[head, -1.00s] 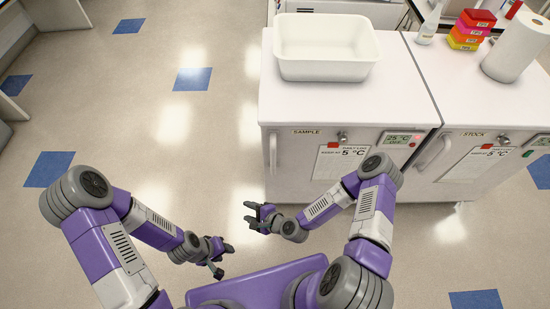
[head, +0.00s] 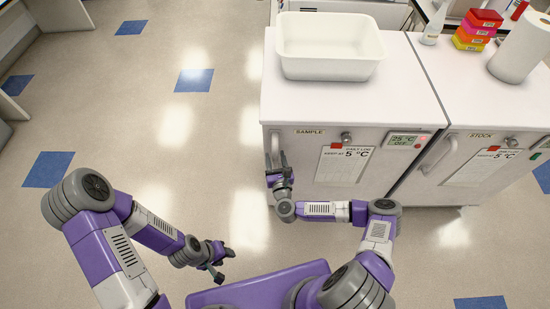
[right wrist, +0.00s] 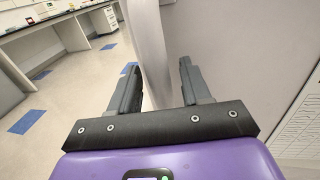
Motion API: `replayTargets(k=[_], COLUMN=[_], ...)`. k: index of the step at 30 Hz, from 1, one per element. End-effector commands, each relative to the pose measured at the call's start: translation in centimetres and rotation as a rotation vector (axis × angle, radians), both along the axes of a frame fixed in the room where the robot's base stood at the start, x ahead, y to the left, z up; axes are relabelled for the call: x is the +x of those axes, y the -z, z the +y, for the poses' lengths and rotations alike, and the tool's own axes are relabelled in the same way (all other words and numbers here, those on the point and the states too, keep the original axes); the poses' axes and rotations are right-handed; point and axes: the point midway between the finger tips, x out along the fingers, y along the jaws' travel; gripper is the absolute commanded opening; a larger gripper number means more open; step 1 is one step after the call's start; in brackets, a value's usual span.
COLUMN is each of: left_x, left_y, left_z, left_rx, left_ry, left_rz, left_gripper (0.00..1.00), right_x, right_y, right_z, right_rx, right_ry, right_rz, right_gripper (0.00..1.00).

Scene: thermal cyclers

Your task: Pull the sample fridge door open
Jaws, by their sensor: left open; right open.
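The sample fridge (head: 305,165) is a white cabinet labelled SAMPLE, and its door looks shut. Its pale vertical handle (head: 275,142) is at the door's left edge. My right gripper (head: 276,162) is open at the lower part of this handle, fingers pointing toward the fridge. In the right wrist view the white handle (right wrist: 150,45) stands between the two open fingers of the gripper (right wrist: 158,78), with the door's pale face (right wrist: 235,45) to the right. Whether a finger touches the handle, I cannot tell. My left gripper (head: 222,262) is open and empty, low over the floor.
A white tub (head: 328,72) stands on the fridge top. The stock fridge (head: 475,170) is directly to the right. The floor to the left is clear.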

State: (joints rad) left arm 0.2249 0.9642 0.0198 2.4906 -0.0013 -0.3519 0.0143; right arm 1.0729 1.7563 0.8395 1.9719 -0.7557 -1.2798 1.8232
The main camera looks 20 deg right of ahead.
Motion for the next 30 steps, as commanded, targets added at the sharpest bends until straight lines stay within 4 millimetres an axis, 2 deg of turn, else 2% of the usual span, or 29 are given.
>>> replayTargets(k=[3,11,20,30], left_x=[-0.01,0.0,-0.01,-0.01], left_y=[0.15,0.13,0.13,0.15], left_z=[0.0,-0.01,-0.01,0.0], left_rx=[0.0,0.0,0.0,0.0], left_ry=[0.0,0.0,0.0,0.0], left_rz=[0.0,0.0,0.0,0.0], left_gripper=[0.43,0.43,0.43,0.43], right_x=[0.69,0.79,0.76,0.62], right_y=[-0.01,-0.04,-0.03,0.0], right_z=[-0.05,-0.05,-0.05,-0.14], right_rx=[0.0,-0.001,-0.001,-0.002], right_ry=[0.0,-0.001,-0.001,-0.002], right_rz=[0.0,0.001,0.001,0.001], right_gripper=[0.48,0.48,0.02,0.0])
